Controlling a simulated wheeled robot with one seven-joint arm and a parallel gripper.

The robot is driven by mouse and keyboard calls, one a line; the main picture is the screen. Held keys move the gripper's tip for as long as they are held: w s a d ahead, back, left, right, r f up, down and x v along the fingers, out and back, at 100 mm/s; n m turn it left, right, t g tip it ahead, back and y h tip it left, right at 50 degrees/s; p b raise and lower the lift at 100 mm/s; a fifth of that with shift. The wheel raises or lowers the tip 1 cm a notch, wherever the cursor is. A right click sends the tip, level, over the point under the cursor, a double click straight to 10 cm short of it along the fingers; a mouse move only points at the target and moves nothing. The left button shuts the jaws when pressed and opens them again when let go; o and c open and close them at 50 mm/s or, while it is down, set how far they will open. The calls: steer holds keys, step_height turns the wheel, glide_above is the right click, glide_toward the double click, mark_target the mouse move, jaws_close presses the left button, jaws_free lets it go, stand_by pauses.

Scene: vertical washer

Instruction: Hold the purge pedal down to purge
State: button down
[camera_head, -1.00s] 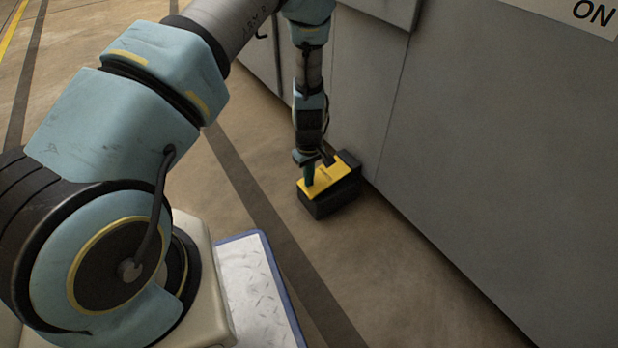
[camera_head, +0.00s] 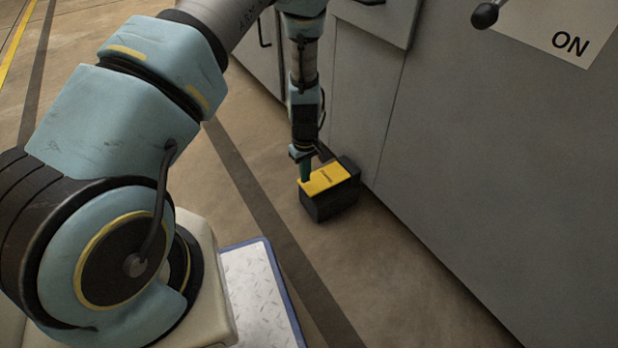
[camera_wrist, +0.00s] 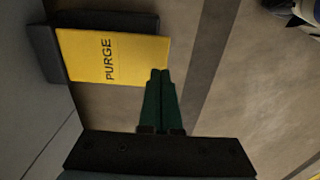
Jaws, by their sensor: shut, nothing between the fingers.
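The purge pedal (camera_head: 334,180) is a yellow plate marked PURGE on a black base, on the floor against the grey machine. In the wrist view the yellow plate (camera_wrist: 112,58) lies up and left of the fingers. My gripper (camera_head: 304,180) points down at the pedal's left end with its dark green fingers together and empty. In the wrist view the fingertips (camera_wrist: 159,74) overlap the plate's lower right corner. I cannot tell whether they touch it or how far the plate is pressed.
The grey machine wall (camera_head: 470,170) stands right behind the pedal. A black-knobbed lever (camera_head: 486,15) and a white ON label (camera_head: 565,28) are at the upper right. The brown floor (camera_head: 400,270) in front of the pedal is clear, with a dark stripe across it.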

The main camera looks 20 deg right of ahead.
step_height(320, 180, up, 8)
steer(key=a+p, duration=0.2)
steer(key=shift+s+p, duration=0.15)
steer(key=shift+p, duration=0.15)
steer(key=shift+r, duration=0.2)
steer(key=w+a+r, duration=0.3)
steer(key=a+r, duration=0.4)
steer(key=r, duration=0.3)
steer(key=s+a+r+m+t, duration=0.15)
steer(key=s+a+r, duration=0.25)
steer(key=a+r, duration=0.55)
steer(key=s+a+r+m, duration=0.2)
steer(key=s+a+r, duration=0.2)
steer(key=a+r, duration=0.6)
step_height(320, 180, up, 36)
steer(key=p, duration=3.8)
steer(key=shift+a+r, duration=0.15)
steer(key=shift+a, duration=0.05)
